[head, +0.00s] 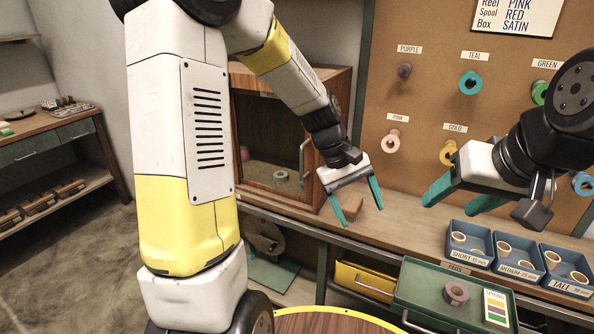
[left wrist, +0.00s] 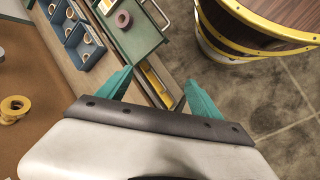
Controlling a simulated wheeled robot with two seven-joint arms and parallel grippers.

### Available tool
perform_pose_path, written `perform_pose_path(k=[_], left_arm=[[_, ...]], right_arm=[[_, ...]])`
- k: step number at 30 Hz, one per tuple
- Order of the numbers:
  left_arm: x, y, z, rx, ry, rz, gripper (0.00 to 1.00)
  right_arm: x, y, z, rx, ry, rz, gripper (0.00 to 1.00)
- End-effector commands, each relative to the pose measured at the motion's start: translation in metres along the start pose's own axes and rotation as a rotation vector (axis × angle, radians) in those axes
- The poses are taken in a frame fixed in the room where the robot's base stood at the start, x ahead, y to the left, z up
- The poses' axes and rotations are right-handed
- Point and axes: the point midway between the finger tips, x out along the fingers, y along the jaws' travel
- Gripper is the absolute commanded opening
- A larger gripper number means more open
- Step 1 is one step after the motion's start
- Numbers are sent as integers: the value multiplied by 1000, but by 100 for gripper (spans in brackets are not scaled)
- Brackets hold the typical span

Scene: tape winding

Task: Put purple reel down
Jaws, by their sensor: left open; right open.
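A dull purple reel (head: 455,294) lies in the green tray (head: 420,301) at the lower right, beside a small colour-striped card. The reel also shows in the tray at the top of the left wrist view (left wrist: 123,19). My left gripper (head: 362,217) is open and empty, fingers pointing down in front of the bench, up and left of the tray. It is also open in the left wrist view (left wrist: 160,74). My right gripper (head: 447,210) is open above the bench, left of the blue bins, with no reel between its fingers.
Blue bins (head: 470,244) of short, medium and tall rings stand on the bench at right. Coloured reels hang on the labelled pegboard (head: 430,100). A wooden cabinet (head: 270,130) stands at left. A yellow drawer (head: 365,282) is under the bench. A round wooden top (head: 325,321) is in front.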

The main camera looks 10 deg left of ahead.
Motion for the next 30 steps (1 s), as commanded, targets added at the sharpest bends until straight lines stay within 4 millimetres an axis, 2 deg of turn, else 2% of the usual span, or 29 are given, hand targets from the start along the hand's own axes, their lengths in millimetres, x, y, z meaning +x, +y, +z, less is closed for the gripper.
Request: perform_pose_path(k=[1,6,9,13,16,21,30], left_arm=[[-24,-7,6,56,64,-14,75],[-89,-36,30,231,246,-62,75],[-122,-55,48,324,348,-86,75],[-155,-81,74,432,467,-110,75],[-172,-98,90,496,538,-121,75],[-184,-116,106,561,607,-132,75],[-186,-120,109,578,622,-135,75]], right_arm=[[0,0,0,0,0,0,58],[0,0,0,0,0,0,58],[0,0,0,0,0,0,58],[0,0,0,0,0,0,58],[0,0,0,0,0,0,58],[0,0,0,0,0,0,58],[0,0,0,0,0,0,58]])
